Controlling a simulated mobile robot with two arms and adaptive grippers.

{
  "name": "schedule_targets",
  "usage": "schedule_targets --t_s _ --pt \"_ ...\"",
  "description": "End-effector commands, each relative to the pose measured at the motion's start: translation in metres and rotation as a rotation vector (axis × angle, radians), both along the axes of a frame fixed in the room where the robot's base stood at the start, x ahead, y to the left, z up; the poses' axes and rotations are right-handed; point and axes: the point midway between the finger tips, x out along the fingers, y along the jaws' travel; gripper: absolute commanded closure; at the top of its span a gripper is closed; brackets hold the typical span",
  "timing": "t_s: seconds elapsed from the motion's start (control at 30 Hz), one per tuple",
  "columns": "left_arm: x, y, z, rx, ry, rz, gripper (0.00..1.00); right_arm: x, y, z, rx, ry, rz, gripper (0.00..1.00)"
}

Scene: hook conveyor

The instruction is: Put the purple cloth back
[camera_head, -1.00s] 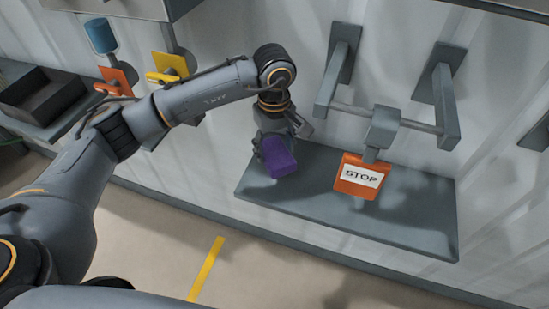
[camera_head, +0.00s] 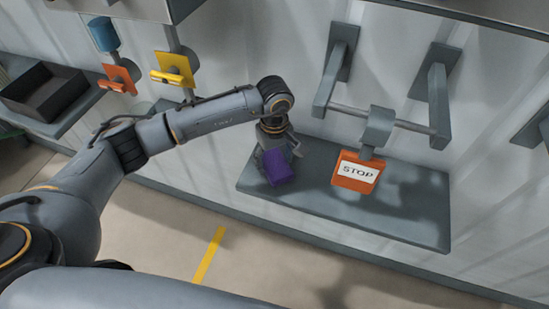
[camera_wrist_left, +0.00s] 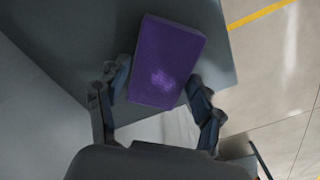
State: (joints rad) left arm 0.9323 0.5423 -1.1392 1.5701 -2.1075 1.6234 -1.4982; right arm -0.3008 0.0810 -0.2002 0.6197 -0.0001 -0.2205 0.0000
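The purple cloth (camera_head: 276,167) is a small block-like bundle over the left part of the grey shelf (camera_head: 405,230). My left gripper (camera_head: 272,150) is above it, with its fingers around it. In the left wrist view the purple cloth (camera_wrist_left: 165,62) lies tilted between the two fingertips of the left gripper (camera_wrist_left: 160,72). The right fingertip appears to touch it; contact on the left side is less clear. I cannot tell whether its underside rests on the shelf. My right gripper is not in view.
An orange STOP sign (camera_head: 357,172) hangs from a grey hook on a rail (camera_head: 400,124) above the shelf's middle. Orange (camera_head: 122,78) and yellow (camera_head: 172,70) hanging pieces are at upper left, near a dark open box (camera_head: 45,92). The shelf's right part is clear.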

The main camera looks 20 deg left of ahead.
Motion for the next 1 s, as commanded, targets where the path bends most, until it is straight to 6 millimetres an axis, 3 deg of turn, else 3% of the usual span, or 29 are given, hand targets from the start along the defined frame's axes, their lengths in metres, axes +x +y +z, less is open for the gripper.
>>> schedule_targets --t_s 0.47,0.8,1.0 --pt "0.001 0.0 0.006 -0.002 -0.003 0.0 0.17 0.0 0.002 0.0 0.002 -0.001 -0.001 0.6" --pt "0.001 0.0 0.059 -0.001 -0.004 0.0 0.17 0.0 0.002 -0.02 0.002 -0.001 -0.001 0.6" --pt "0.0 0.0 0.076 0.0 -0.001 0.0 0.17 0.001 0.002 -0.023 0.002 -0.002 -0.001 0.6"
